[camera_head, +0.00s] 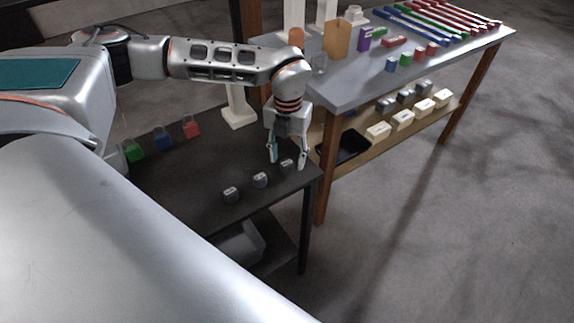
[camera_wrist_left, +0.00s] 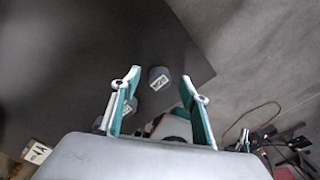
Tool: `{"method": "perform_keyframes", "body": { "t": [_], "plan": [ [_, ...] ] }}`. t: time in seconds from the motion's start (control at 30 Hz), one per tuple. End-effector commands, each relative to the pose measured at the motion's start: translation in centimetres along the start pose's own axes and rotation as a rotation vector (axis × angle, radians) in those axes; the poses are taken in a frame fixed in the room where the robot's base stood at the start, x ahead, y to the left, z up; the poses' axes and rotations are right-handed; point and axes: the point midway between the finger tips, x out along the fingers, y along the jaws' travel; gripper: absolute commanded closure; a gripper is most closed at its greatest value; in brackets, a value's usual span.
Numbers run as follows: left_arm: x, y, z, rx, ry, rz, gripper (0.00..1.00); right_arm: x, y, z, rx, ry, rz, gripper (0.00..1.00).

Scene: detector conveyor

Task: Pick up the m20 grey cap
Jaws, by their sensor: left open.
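Three grey caps with white labels stand in a row on the dark table: a right one (camera_head: 287,165), a middle one (camera_head: 260,180) and a left one (camera_head: 231,194). In the left wrist view, a grey cap (camera_wrist_left: 159,79) has a label that seems to read M20. It shows between and a little beyond the fingertips, apart from them. My left gripper (camera_head: 288,158) is open and empty, pointing down over the right cap. Its two teal fingers (camera_wrist_left: 159,82) also frame the wrist view. A second cap (camera_wrist_left: 128,106) is partly hidden by a finger. My right gripper is out of view.
Green (camera_head: 133,152), blue (camera_head: 162,139) and red (camera_head: 191,127) pieces stand at the dark table's back. A grey table (camera_head: 345,95) with coloured parts stands close on the right. The dark table's corner (camera_wrist_left: 205,75) is near the gripper.

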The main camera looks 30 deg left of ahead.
Motion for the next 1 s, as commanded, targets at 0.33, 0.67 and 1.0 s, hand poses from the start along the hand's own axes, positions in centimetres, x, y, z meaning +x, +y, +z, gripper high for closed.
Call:
{"method": "perform_keyframes", "body": {
  "t": [0.33,0.67,1.0],
  "plan": [
    [1.22,-0.01,0.03,0.001,-0.001,-0.001,0.55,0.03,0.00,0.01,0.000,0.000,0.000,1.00],
    [1.18,-0.03,0.02,0.001,-0.001,-0.001,0.90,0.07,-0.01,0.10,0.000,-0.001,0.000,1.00],
    [0.42,-0.06,0.08,0.001,-0.003,-0.002,0.90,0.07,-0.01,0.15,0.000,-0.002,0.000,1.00]
  ]
}}
